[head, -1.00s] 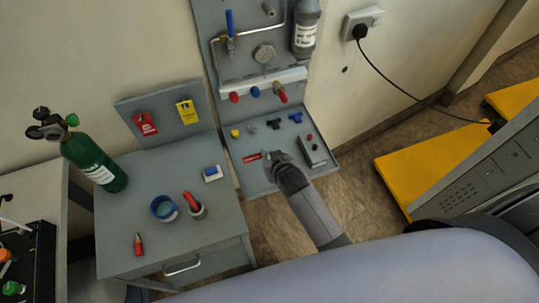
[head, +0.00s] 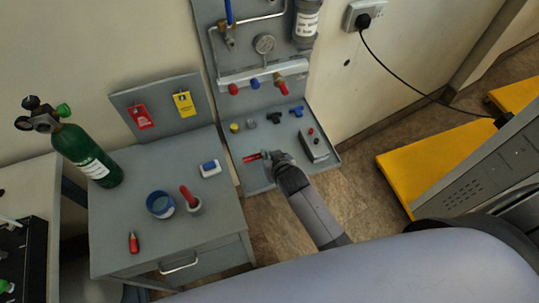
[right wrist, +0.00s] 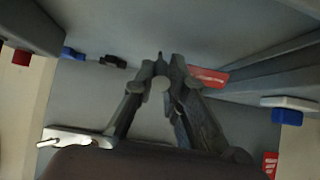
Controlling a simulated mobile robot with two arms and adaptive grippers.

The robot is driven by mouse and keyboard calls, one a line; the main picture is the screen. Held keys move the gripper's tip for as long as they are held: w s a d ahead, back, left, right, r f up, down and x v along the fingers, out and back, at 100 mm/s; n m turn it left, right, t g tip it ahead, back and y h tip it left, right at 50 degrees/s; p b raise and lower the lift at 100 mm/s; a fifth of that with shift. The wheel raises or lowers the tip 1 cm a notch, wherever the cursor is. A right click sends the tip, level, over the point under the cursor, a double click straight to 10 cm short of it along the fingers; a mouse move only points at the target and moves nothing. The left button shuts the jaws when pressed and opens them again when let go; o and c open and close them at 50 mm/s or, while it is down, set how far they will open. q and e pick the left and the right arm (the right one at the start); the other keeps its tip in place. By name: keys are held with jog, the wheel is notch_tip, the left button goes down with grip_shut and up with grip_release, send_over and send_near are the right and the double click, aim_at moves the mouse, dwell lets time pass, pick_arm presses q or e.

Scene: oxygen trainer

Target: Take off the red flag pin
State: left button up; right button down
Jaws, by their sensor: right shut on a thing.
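The red flag pin (head: 251,158) is at the left part of the grey panel's lower shelf (head: 262,182) in the head view. Its red flag also shows in the right wrist view (right wrist: 208,77), just right of the fingertips. My right gripper (head: 268,157) is over the shelf, right of the red flag, and shut on the pin; its fingertips come together in the right wrist view (right wrist: 165,68). The fingers hide the pin's shaft, and I cannot tell if it is clear of the shelf. My left gripper is not in view.
A grey box (head: 314,147) and small coloured fittings (head: 277,117) stand on the shelf around my gripper. Red and blue knobs (head: 256,84) line the panel above. On the left, a cabinet (head: 125,220) bears a blue cup (head: 160,204), a red-handled tool and a green cylinder (head: 85,153).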

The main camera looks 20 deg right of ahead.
jog(key=shift+f, duration=0.35)
jog(key=c, duration=1.5)
grip_release()
jog(key=shift+r, duration=0.1)
jog(key=shift+c, duration=0.2)
jog(key=v, duration=1.2)
